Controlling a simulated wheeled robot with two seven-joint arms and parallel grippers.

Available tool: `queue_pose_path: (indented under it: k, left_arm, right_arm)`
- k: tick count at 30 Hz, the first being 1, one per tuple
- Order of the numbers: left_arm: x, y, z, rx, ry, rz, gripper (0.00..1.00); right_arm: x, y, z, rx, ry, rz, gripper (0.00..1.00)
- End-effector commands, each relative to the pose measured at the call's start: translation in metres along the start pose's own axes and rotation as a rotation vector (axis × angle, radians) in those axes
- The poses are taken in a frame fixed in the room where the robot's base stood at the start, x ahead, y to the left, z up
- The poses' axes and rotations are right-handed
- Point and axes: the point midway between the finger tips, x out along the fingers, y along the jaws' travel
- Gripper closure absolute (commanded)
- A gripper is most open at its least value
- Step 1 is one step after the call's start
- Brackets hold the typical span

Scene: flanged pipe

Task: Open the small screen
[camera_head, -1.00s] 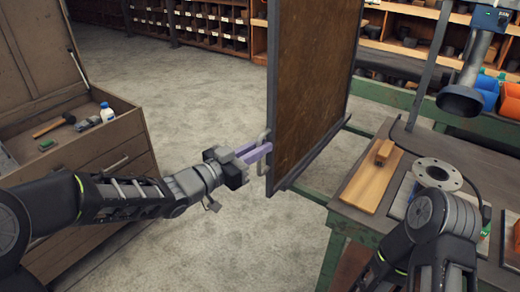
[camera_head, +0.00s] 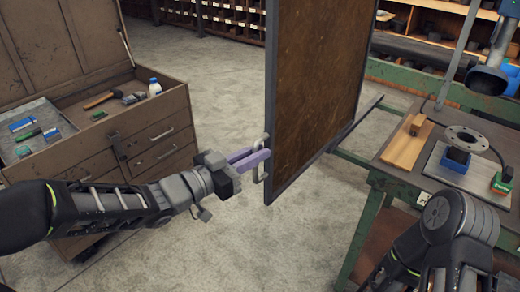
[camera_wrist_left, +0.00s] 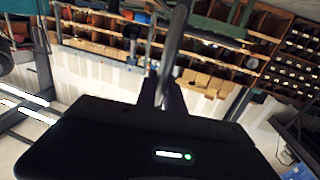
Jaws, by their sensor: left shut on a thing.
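The small screen (camera_head: 316,95) is a tall brown panel in a dark grey metal frame, standing upright in the middle of the head view. A light metal handle (camera_head: 262,146) sits on its left edge. My left gripper (camera_head: 264,158) is shut on this handle, with its purple fingers reaching in from the left. In the left wrist view a grey bar runs up between the dark fingers (camera_wrist_left: 168,90). My right arm shows at the lower right of the head view, but its gripper is out of view.
An open tool chest (camera_head: 150,122) with drawers stands at the left. A green-framed workbench (camera_head: 375,178) stands right of the screen, carrying a wooden board (camera_head: 407,145), a round flange (camera_head: 466,138) and a blue block (camera_head: 457,160). Bare concrete floor lies between chest and bench.

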Motion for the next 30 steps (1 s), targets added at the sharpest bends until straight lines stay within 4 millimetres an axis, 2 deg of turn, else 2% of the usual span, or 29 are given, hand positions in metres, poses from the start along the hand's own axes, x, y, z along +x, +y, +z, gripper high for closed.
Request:
queue_pose_path:
  k: [11, 12, 19, 30]
  left_arm:
    - [-0.0016, 0.0003, -0.0001, 0.000, 0.000, 0.000, 1.00]
    - [-0.0016, 0.0002, -0.0001, 0.000, 0.000, 0.000, 0.86]
    - [-0.0015, 0.0002, -0.0003, 0.000, 0.001, 0.000, 0.67]
    - [-0.0064, -0.0003, -0.0002, 0.002, 0.001, -0.001, 0.66]
  right_arm:
    - [-0.0002, 0.0000, -0.0002, 0.000, 0.000, 0.000, 0.58]
    - [-0.0002, 0.0000, -0.0001, 0.000, 0.000, 0.000, 0.58]
    - [-0.0002, -0.0001, 0.0000, 0.000, 0.000, 0.000, 0.58]
    - [0.0002, 0.0001, 0.0001, 0.000, 0.000, 0.000, 0.58]
